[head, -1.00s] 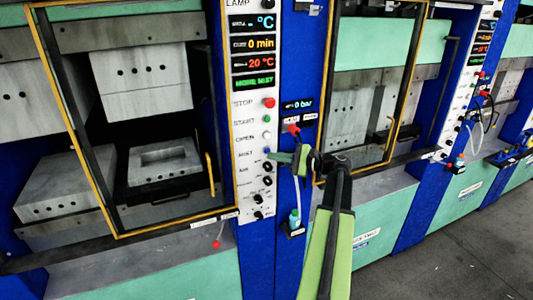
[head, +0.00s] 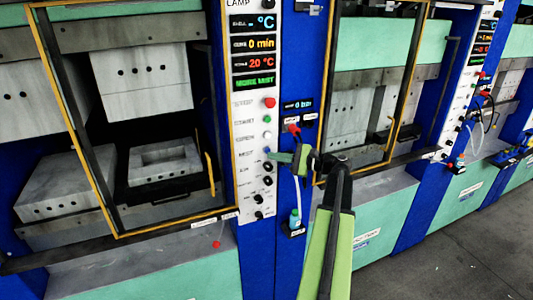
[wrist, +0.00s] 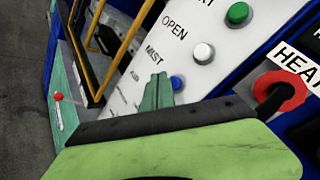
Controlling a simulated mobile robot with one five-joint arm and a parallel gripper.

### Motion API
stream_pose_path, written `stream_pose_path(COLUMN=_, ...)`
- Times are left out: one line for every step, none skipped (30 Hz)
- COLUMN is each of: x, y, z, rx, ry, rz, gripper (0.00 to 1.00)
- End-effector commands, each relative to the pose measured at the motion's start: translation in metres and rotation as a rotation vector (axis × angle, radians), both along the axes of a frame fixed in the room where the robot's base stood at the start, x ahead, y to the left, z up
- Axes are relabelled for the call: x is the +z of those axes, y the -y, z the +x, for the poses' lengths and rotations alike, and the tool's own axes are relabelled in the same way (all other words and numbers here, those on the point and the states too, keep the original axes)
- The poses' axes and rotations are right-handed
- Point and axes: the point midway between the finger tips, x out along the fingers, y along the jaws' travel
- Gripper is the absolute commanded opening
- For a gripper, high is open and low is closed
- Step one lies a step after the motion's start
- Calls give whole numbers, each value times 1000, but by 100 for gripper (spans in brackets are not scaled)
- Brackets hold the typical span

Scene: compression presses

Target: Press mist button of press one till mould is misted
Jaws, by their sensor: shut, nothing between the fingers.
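The control panel (head: 254,120) of the near press carries a column of buttons, and its lowest display reads MORE MIST in green. The blue MIST button (wrist: 177,82) shows in the wrist view just right of my gripper's tips (wrist: 160,80). In the head view my gripper (head: 272,156) is shut and empty, its tips at the panel by the MIST row. Whether the tips touch the button cannot be told. The mould (head: 163,160), a grey block with a rectangular cavity, sits inside the open press at left.
The white OPEN button (wrist: 203,53) and green START button (wrist: 238,14) lie above the MIST button. A red HEAT knob (wrist: 280,92) juts out close to my gripper's right. Black knobs (head: 267,181) sit below. A small bottle (head: 295,219) stands on the blue column.

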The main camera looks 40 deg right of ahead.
Motion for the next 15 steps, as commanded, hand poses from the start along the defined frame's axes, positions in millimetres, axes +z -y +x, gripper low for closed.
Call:
stream_pose_path(x=0, y=0, z=0, rx=0, ry=0, rz=0, gripper=0)
stream_pose_path(x=0, y=0, z=0, rx=0, ry=0, rz=0, gripper=0)
stream_pose_path(x=0, y=0, z=0, rx=0, ry=0, rz=0, gripper=0)
stream_pose_path(x=0, y=0, z=0, rx=0, ry=0, rz=0, gripper=0)
stream_pose_path(x=0, y=0, z=0, rx=0, ry=0, rz=0, gripper=0)
stream_pose_path(x=0, y=1, z=1, rx=0, ry=0, rz=0, gripper=0)
stream_pose_path(x=0, y=1, z=1, rx=0, ry=0, rz=0, gripper=0)
stream_pose_path(x=0, y=2, z=2, rx=0, ry=0, rz=0, gripper=0)
stream_pose_path(x=0, y=3, z=4, rx=0, ry=0, rz=0, gripper=0)
stream_pose_path(x=0, y=3, z=4, rx=0, ry=0, rz=0, gripper=0)
stream_pose_path(x=0, y=4, z=5, rx=0, ry=0, rz=0, gripper=0)
stream_pose_path(x=0, y=4, z=6, rx=0, ry=0, rz=0, gripper=0)
stream_pose_path(x=0, y=4, z=6, rx=0, ry=0, rz=0, gripper=0)
stream_pose_path(x=0, y=4, z=6, rx=0, ry=0, rz=0, gripper=0)
stream_pose_path(x=0, y=4, z=6, rx=0, ry=0, rz=0, gripper=0)
